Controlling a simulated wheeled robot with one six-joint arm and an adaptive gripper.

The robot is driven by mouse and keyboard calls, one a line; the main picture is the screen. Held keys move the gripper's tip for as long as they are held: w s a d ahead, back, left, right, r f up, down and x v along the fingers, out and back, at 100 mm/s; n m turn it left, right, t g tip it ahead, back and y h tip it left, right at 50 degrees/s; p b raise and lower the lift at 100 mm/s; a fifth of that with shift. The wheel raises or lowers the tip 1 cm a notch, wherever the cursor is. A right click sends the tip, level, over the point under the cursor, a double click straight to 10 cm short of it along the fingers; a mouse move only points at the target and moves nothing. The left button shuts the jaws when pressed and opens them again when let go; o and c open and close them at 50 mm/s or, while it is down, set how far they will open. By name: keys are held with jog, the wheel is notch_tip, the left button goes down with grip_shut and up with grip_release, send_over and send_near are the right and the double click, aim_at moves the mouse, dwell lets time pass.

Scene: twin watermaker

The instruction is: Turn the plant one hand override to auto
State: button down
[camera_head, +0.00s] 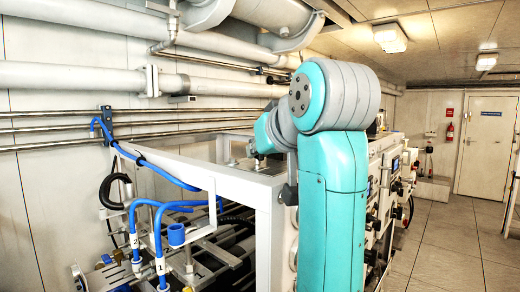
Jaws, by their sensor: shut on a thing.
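My teal and grey arm stands large in the middle of the head view and hides much of what is behind it. My gripper cannot be made out, so its hold on anything is hidden. The front panel (386,176) of the watermaker shows at a steep angle just right of my arm, with several dark knobs and a small blue display. The plant one hand override cannot be told apart among these controls, and its position cannot be read.
A white frame (262,228) with blue hoses (158,225) and pipework stands left of my arm. Pipes (70,77) run along the left wall. Clear floor (450,240) lies to the right, leading to a white door (487,147) and a red extinguisher (450,131).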

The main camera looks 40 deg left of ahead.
jog(key=c, duration=1.2)
grip_release()
jog(key=shift+d+r, duration=0.1)
jog(key=shift+v, duration=3.6)
